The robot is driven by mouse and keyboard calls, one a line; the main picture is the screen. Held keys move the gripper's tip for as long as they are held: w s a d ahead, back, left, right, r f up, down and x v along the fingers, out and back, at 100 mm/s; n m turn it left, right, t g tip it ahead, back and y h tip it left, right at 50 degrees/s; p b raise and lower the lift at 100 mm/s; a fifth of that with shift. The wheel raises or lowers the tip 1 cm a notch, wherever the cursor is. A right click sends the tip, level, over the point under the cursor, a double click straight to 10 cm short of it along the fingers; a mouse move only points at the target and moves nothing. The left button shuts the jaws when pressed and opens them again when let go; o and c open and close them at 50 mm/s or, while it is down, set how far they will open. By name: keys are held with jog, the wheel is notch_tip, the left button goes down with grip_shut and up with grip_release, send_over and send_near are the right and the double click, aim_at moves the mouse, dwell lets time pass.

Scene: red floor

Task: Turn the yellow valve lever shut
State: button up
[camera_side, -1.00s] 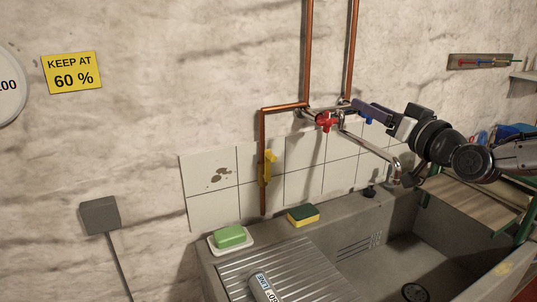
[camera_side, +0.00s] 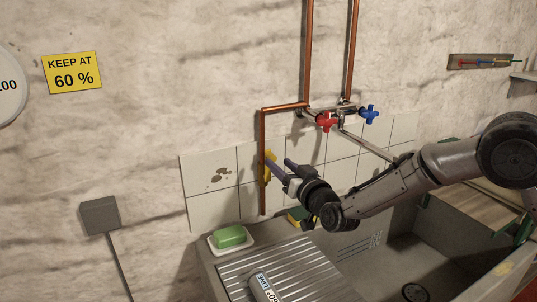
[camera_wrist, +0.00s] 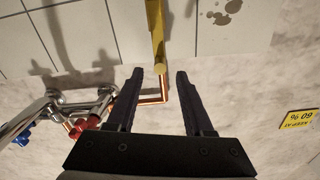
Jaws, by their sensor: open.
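The yellow valve lever (camera_side: 267,177) is on the thin copper pipe (camera_side: 263,135) in front of the white tiles. It stands roughly upright, in line with the pipe. My gripper (camera_side: 279,162) is at the lever, and its dark fingers partly hide it in the side view. In the wrist view my gripper (camera_wrist: 160,73) is open, with one finger to each side of the lever's line. The lever (camera_wrist: 157,35) comes down from the top edge, and its end lies about level with the fingertips, between them. I cannot tell whether either finger touches it.
The red tap handle (camera_side: 326,122) and blue tap handle (camera_side: 369,114) sit above and right. Below are a green soap (camera_side: 230,236) on a dish, a partly hidden sponge (camera_side: 296,216) and a bottle (camera_side: 264,288) on the drainboard (camera_side: 290,262).

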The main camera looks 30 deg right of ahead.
aim_at(269, 151)
jog(key=w, duration=0.7)
jog(key=shift+w, duration=0.25)
grip_shut()
dwell(1.1)
